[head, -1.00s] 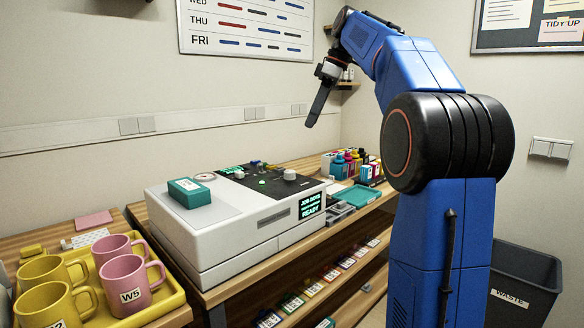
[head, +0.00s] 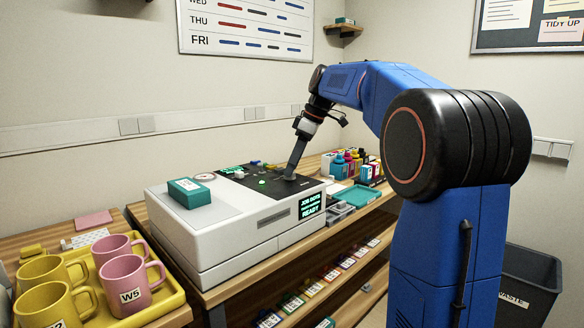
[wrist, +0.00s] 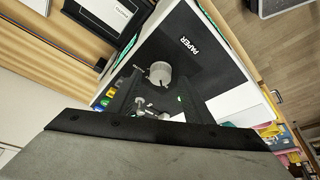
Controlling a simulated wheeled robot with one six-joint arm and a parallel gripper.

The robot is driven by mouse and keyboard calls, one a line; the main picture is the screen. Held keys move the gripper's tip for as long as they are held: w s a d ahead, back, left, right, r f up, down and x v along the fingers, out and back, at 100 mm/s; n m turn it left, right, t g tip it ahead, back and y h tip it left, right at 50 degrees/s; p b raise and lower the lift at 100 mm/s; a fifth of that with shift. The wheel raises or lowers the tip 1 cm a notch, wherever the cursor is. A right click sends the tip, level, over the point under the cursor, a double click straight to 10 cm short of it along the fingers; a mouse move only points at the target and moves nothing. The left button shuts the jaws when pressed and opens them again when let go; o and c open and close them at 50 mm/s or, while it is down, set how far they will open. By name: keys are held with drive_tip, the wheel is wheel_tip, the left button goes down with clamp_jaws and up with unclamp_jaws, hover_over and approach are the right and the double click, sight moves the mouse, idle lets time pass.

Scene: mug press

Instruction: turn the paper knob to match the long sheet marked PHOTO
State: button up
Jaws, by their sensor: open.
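The paper knob (wrist: 160,73) is a pale round knob on the black top panel of the white machine, beside the printed word PAPER (wrist: 189,46). My gripper (head: 289,176) points down at this panel, with its fingertips at the knob's place and covering it in the head view. In the wrist view my open gripper (wrist: 159,84) has one dark finger on each side of the knob. I cannot tell whether either finger touches it.
The white machine (head: 240,230) has a green-lettered screen (head: 310,206) on its front. A teal box (head: 190,192) lies on its top at the left. A yellow tray (head: 168,303) holds several mugs. Ink bottles (head: 345,162) stand behind at the right.

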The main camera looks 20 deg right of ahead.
drive_tip(key=shift+w+a+f, duration=0.1)
drive_tip(key=shift+a+f, duration=0.1)
drive_tip(key=shift+f, duration=0.3)
drive_tip(key=c, duration=1.1)
drive_tip(key=shift+o, duration=0.2)
